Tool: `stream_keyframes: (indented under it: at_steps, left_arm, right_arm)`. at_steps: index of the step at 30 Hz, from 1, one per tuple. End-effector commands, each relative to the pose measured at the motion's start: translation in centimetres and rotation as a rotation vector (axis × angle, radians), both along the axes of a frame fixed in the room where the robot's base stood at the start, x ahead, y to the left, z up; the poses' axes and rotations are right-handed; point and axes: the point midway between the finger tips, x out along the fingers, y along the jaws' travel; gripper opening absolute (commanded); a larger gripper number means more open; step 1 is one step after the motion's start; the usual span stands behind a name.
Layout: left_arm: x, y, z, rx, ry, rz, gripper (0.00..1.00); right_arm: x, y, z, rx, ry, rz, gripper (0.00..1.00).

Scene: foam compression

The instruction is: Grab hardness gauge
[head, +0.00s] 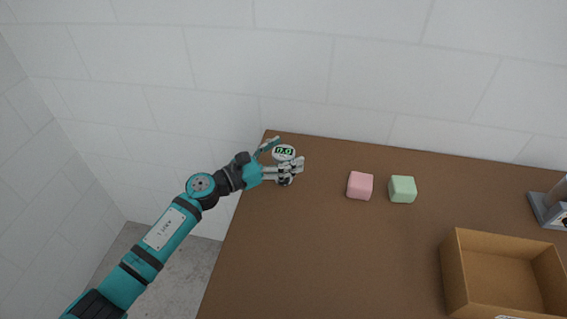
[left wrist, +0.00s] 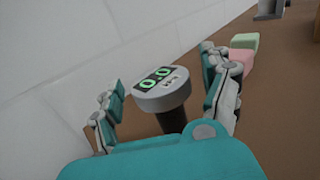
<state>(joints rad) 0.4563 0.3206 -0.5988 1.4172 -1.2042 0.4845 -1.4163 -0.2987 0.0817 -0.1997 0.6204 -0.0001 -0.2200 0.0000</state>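The hardness gauge (head: 284,153) stands upright near the back left corner of the table, its round white head showing a green "0.0". In the left wrist view the gauge (left wrist: 163,90) has a dark body below the head and sits between my left gripper's two fingers. My left gripper (head: 282,158) is open around it, with a visible gap on the left finger's side in the left wrist view. Its fingertips also show there (left wrist: 162,92). The lower part of the gauge is hidden by my palm. My right gripper is not in view.
A pink foam cube (head: 360,186) and a green foam cube (head: 402,189) lie to the right of the gauge on the brown table (head: 310,250). An open cardboard box (head: 452,280) is at the front right. A grey device (head: 549,210) stands at the right edge. White walls border the table.

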Motion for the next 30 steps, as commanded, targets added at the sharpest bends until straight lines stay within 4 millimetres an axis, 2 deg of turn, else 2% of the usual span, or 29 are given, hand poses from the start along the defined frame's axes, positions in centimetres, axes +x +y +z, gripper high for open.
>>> stream_keyframes:
  at_steps: [2,16,25,30]
  left_arm:
    - [0.0,0.0,0.0,0.0,0.0,0.0,0.69]
    - [0.0,0.0,0.0,-0.001,0.001,0.0,0.08]
    - [0.0,0.0,0.3,-0.002,-0.001,0.0,0.06]
    - [0.0,0.1,1.6,0.001,-0.007,0.0,0.06]
  right_arm:
    - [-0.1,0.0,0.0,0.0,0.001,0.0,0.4]
    - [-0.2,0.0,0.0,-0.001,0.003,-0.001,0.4]
    - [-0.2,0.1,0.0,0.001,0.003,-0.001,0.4]
    - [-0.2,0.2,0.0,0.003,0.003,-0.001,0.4]
